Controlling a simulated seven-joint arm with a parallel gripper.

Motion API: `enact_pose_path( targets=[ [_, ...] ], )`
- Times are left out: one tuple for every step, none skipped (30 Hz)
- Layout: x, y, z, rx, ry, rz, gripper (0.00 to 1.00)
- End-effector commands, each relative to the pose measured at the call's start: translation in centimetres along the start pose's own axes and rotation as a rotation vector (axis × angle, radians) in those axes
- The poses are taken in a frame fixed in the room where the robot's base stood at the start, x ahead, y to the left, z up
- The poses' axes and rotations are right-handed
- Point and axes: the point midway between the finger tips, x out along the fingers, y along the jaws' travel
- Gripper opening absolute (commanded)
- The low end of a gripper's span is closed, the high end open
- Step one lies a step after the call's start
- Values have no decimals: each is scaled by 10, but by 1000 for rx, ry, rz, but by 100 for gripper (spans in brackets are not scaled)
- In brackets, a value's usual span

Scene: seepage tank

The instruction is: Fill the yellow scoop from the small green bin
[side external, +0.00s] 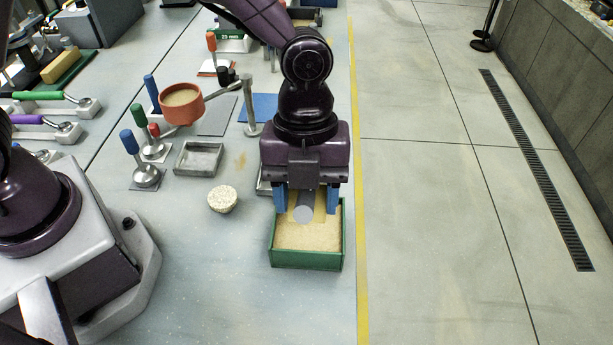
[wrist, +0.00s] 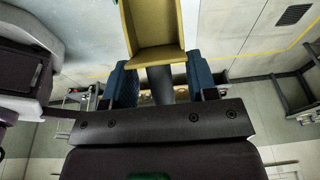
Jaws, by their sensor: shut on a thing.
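The small green bin (side external: 306,262) stands near the bench's right edge and holds pale tan sand (side external: 308,238). My gripper (side external: 306,208), with blue fingers, points down over the bin's far part. It is shut on the grey handle (side external: 303,214) of the yellow scoop. In the wrist view the scoop (wrist: 128,28) extends from between the fingers (wrist: 161,80), with its open tray showing and no clear heap inside. In the side view the scoop is mostly hidden by my gripper and handle. I cannot tell whether it touches the sand.
An orange bowl (side external: 182,109) on a stand is at the left of my arm. A grey metal tray (side external: 199,159) and a speckled, rounded cup (side external: 222,199) are left of the bin. Another tray is partly hidden behind my gripper. The bench front is clear.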

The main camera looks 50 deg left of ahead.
Motion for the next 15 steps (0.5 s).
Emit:
enact_pose_path(
  targets=[
    [6,0,1,1,1,2,3],
    [9,0,1,1,1,2,3],
    [13,1,2,1,1,3,3],
    [16,1,3,1,1,2,3],
    [19,1,4,1,1,2,3],
    [23,1,4,1,1,4,3],
    [26,1,5,2,0,3,3],
    [28,1,6,2,0,2,3],
    [32,1,6,1,1,3,3],
    [35,1,7,0,1,3,3],
    [38,1,8,0,1,2,3],
    [41,1,8,1,1,2,3],
    [44,2,9,1,1,3,3],
    [46,2,10,1,1,3,3],
    [48,2,10,1,0,2,3]
  ],
)
